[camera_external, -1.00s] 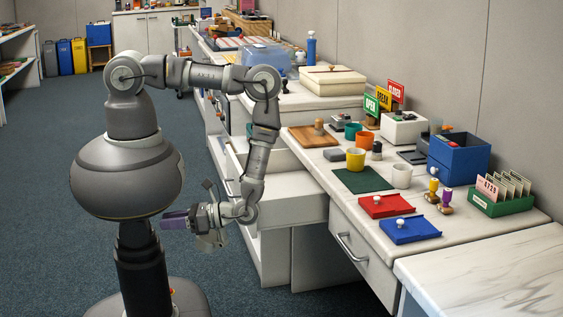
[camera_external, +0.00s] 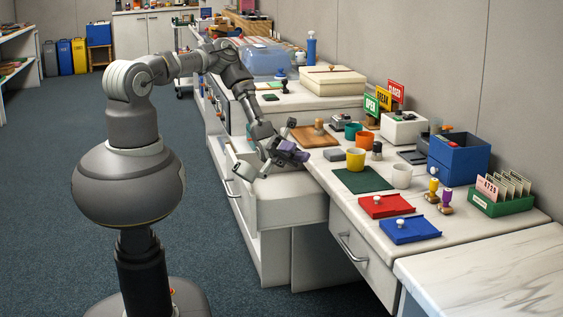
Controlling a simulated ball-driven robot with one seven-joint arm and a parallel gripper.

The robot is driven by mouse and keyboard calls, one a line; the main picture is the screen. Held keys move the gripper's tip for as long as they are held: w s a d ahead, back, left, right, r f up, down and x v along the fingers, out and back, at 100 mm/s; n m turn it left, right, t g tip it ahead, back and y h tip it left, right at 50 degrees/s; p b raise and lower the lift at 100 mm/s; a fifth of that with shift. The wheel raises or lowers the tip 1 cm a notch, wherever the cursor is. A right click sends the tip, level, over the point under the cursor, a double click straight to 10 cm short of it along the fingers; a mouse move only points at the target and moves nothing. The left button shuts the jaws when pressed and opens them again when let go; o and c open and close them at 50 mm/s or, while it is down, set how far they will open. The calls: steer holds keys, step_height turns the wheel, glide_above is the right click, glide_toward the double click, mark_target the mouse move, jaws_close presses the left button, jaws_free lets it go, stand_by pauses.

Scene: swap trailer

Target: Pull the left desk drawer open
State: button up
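The left desk drawer (camera_external: 292,207) is a white drawer standing pulled out from under the desk, with a metal handle (camera_external: 228,188) on its front. My gripper (camera_external: 284,157) is over the drawer's open top, close to the desk edge and away from the handle. A purple part shows on it. Its fingers are small and partly hidden, so I cannot tell whether they are open or shut. My gripper and forearm hide part of the drawer's inside.
The right desk drawer (camera_external: 374,266) is shut, with a handle at its front. The desk top holds a green mat (camera_external: 363,180), cups, a red tray (camera_external: 386,206), a blue tray (camera_external: 410,229) and a blue box (camera_external: 458,159). The carpet (camera_external: 205,235) left of the desk is clear.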

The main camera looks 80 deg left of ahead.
steer(key=s+a+f+n+t+y+p, duration=0.15)
steer(key=a+n, duration=0.25)
steer(key=a, duration=0.8)
steer(key=s+a+f+n+t+y, duration=0.1)
steer(key=s+a+n, duration=0.3)
steer(key=a, duration=0.9)
steer(key=s+a+f+n+t+y+p, duration=0.1)
steer(key=s+a+f+n+t+y, duration=0.4)
steer(key=s+a+f+n, duration=0.55)
steer(key=s+f+t+y, duration=0.1)
steer(key=s+f+y, duration=0.1)
steer(key=s+f, duration=0.45)
steer(key=b+x, duration=0.1)
steer(key=x, duration=0.7)
steer(key=shift+w+f, duration=0.25)
steer(key=shift+w, duration=0.1)
steer(key=shift+a+n, duration=0.1)
steer(key=shift+n, duration=0.15)
jaws_close()
